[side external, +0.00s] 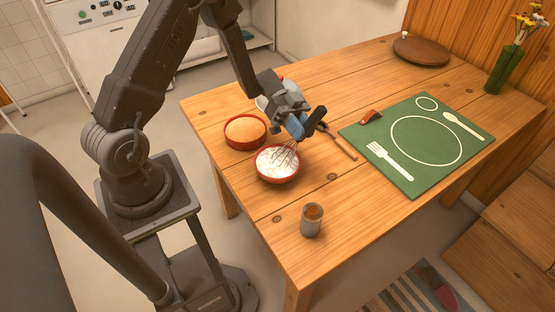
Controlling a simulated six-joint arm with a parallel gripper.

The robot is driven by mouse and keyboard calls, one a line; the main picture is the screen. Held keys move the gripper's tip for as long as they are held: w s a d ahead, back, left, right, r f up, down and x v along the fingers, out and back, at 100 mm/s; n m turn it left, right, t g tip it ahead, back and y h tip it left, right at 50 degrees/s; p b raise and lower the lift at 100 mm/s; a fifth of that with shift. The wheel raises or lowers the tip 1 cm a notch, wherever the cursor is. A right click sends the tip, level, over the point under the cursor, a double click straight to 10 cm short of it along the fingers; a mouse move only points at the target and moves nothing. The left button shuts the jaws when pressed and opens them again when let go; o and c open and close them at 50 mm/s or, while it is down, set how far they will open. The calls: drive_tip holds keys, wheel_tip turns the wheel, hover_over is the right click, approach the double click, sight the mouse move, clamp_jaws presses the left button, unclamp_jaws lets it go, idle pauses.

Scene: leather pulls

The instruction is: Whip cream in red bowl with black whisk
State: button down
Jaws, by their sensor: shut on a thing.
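The red bowl (266,178) stands near the left edge of the wooden table and holds white cream (272,161). My gripper (299,127) is above and slightly right of the bowl, shut on the whisk (286,151). The whisk's wire loops hang down at a tilt, with their lower ends at the cream in the right part of the bowl. I cannot tell how deep the wires go.
A red dish with orange contents (245,130) stands just behind-left of the bowl. A wooden-handled tool (343,147) lies to the right. A small cup (312,220) stands in front. A green placemat (420,180) lies farther right. The table (360,235) is clear between cup and placemat.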

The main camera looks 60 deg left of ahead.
sight(314, 113)
drive_tip(key=shift+d+r, duration=0.1)
drive_tip(key=shift+w+d+r, duration=0.25)
drive_tip(key=shift+w+r, duration=0.05)
drive_tip(key=shift+r, duration=0.5)
drive_tip(key=shift+w+d+r, duration=0.25)
drive_tip(key=shift+r, duration=0.5)
drive_tip(key=shift+w+d+r, duration=0.25)
drive_tip(key=shift+w+r, duration=0.05)
drive_tip(key=shift+r, duration=0.5)
drive_tip(key=shift+r, duration=2.45)
